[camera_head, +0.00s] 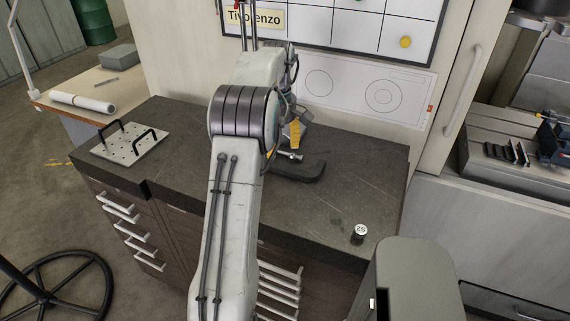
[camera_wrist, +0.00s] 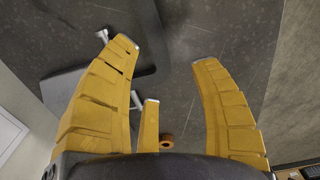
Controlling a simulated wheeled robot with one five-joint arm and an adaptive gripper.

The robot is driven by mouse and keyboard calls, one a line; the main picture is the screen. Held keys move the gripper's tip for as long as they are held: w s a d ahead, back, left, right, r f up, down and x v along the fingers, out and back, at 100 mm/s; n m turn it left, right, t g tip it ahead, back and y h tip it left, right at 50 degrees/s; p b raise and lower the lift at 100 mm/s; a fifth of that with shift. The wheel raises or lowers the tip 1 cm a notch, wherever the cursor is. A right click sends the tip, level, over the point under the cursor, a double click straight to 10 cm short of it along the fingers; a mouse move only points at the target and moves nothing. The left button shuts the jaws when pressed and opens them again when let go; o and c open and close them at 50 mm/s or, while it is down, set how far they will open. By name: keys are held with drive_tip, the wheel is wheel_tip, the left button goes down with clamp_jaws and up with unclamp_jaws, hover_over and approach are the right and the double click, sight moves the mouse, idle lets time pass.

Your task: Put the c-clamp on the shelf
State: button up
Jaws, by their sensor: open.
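The c-clamp (camera_head: 303,171) is dark with a silver screw and lies flat on the dark worktop, partly hidden behind my arm. It also shows in the wrist view (camera_wrist: 62,88), towards the left, partly covered by my left finger. My gripper (camera_head: 294,135) is above the worktop close to the clamp; only a yellow finger shows clearly there. In the wrist view my gripper (camera_wrist: 165,48) has its yellow fingers spread, with bare worktop between them and part of the clamp beside the left fingertip. It holds nothing. I cannot tell which surface is the shelf.
A perforated plate with black handles (camera_head: 130,143) lies at the worktop's left end. A small white-topped round item (camera_head: 359,233) stands near the front right. A whiteboard (camera_head: 345,25) is on the wall behind. The worktop's right part is mostly clear.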

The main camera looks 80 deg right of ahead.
sight(296, 173)
drive_tip(key=shift+s+d+f, duration=0.2)
drive_tip(key=shift+s+f, duration=0.05)
drive_tip(key=shift+s, duration=0.45)
drive_tip(key=shift+s+f, duration=0.2)
drive_tip(key=shift+f, duration=0.1)
drive_tip(key=shift+f+p, duration=0.5)
drive_tip(key=shift+f, duration=2.9)
clamp_jaws()
drive_tip(key=shift+d+r, duration=0.1)
